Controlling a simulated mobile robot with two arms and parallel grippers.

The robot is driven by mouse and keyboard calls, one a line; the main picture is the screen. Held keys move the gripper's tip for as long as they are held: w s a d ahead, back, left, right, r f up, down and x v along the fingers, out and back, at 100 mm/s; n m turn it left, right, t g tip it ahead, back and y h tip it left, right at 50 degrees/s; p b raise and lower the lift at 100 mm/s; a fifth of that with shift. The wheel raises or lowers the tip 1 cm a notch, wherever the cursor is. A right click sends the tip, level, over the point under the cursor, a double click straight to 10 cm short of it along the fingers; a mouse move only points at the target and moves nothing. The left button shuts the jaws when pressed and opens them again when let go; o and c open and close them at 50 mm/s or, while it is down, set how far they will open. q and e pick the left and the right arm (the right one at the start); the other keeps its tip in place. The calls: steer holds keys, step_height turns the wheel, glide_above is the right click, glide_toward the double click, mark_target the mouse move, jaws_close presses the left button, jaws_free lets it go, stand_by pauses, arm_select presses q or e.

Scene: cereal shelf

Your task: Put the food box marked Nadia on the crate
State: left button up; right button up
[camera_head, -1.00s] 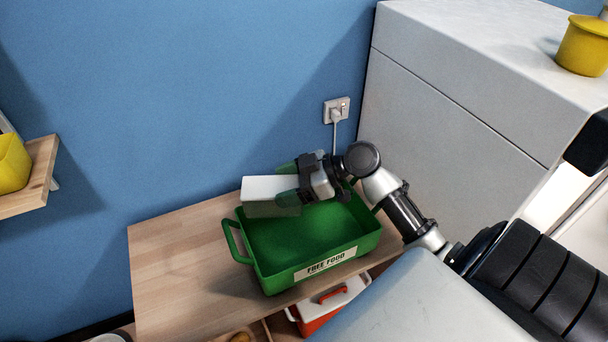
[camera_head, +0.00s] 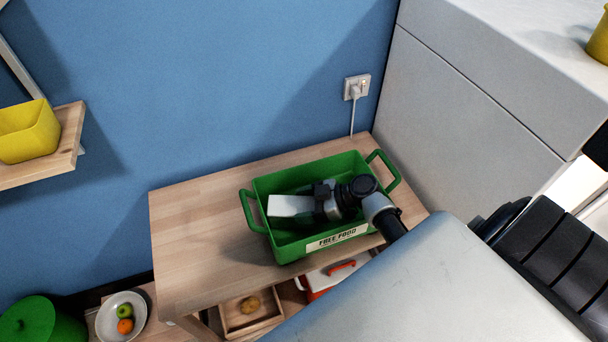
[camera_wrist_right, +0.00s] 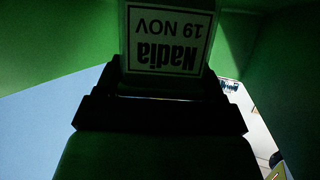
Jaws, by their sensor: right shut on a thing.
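The green crate (camera_head: 262,190), labelled "FREE FOOD", stands on the wooden table. My right gripper (camera_head: 310,203) reaches down inside the crate and is shut on the food box (camera_head: 288,206), which looks white in the head view. In the right wrist view the box's label (camera_wrist_right: 168,38) reads "Nadia 19 NOV" upside down, with the green crate walls (camera_wrist_right: 50,40) around it. The box lies within the crate's rim; whether it touches the crate floor cannot be told. My left gripper is not in view.
The wooden table (camera_head: 190,235) has bare room left of the crate. Below are a red and white cooler (camera_head: 325,280), a wooden tray (camera_head: 235,318) and a fruit bowl (camera_head: 108,325). A yellow bin (camera_head: 28,132) sits on a wall shelf; a white cabinet (camera_head: 470,110) stands right.

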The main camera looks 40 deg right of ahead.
steer(key=shift+f, duration=0.35)
steer(key=shift+f, duration=0.1)
steer(key=o, duration=0.8)
steer(key=shift+o, duration=0.2)
